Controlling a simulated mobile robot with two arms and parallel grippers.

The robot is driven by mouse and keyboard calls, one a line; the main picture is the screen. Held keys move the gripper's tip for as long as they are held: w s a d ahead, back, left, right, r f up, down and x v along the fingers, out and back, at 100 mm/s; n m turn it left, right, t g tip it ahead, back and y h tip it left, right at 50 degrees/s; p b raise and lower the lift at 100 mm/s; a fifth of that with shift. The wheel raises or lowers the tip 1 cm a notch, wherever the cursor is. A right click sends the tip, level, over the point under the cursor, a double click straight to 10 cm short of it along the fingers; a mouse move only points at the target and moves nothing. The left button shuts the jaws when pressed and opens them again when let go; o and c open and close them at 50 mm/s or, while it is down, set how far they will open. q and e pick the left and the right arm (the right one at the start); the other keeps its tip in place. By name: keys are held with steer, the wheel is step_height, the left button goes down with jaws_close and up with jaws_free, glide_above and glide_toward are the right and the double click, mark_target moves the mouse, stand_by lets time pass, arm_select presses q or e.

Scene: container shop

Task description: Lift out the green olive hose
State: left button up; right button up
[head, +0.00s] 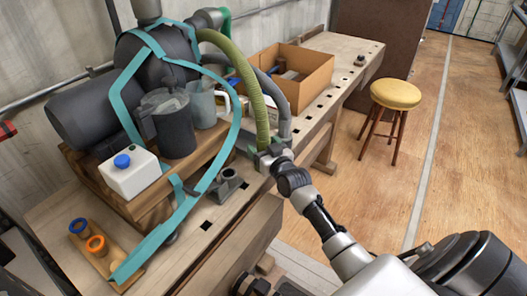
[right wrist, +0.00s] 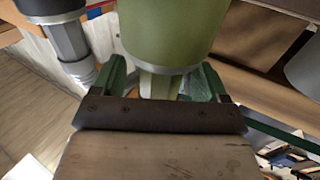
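The green olive hose (head: 245,85) is a thick ribbed tube. In the head view it arches from the dark machine down to the bench's right edge. In the right wrist view its smooth green end (right wrist: 170,28) has a pale metal rim and a narrower green piece below. My right gripper (head: 268,154) is at the hose's lower end. In the right wrist view its green fingers (right wrist: 161,70) stand on either side of the narrower piece, with gaps showing, so it looks open. The hose's seat is hidden behind the gripper. My left gripper is not in view.
A grey hose (head: 279,100) runs close beside the green one. A teal strap (head: 190,203) loops over the bench. A dark jug (head: 170,125), a white canister (head: 130,173) and a cardboard box (head: 312,80) stand near. A yellow stool (head: 396,94) stands on the open floor at right.

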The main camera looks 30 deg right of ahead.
steer(key=c, duration=1.1)
steer(key=shift+r, duration=0.15)
